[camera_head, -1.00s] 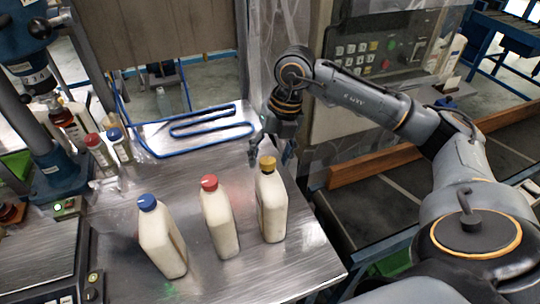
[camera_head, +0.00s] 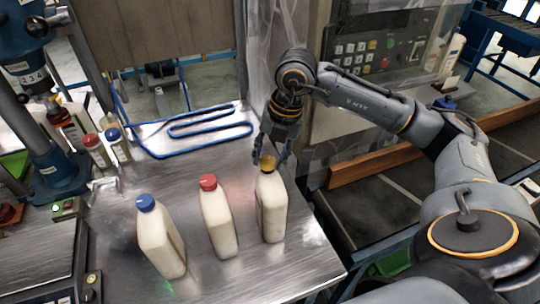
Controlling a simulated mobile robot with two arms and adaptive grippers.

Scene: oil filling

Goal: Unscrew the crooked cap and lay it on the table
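Three cream bottles stand upright on the metal table (camera_head: 215,275): one with a blue cap (camera_head: 146,202), one with a red cap (camera_head: 208,182), and at the right one with a yellow cap (camera_head: 268,163). The yellow-capped bottle (camera_head: 271,208) is nearest my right gripper (camera_head: 271,157). This gripper points down with its fingers spread to either side of the yellow cap. I cannot tell whether the fingers touch the cap. The yellow cap looks slightly tilted; the blue and red caps look seated. My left gripper is not in view.
A blue bent-tube rack (camera_head: 205,132) lies on the table behind the bottles. Smaller bottles (camera_head: 98,150) and a blue press stand (camera_head: 58,172) are at the left. A scale (camera_head: 38,262) is at front left. The front right of the table is clear.

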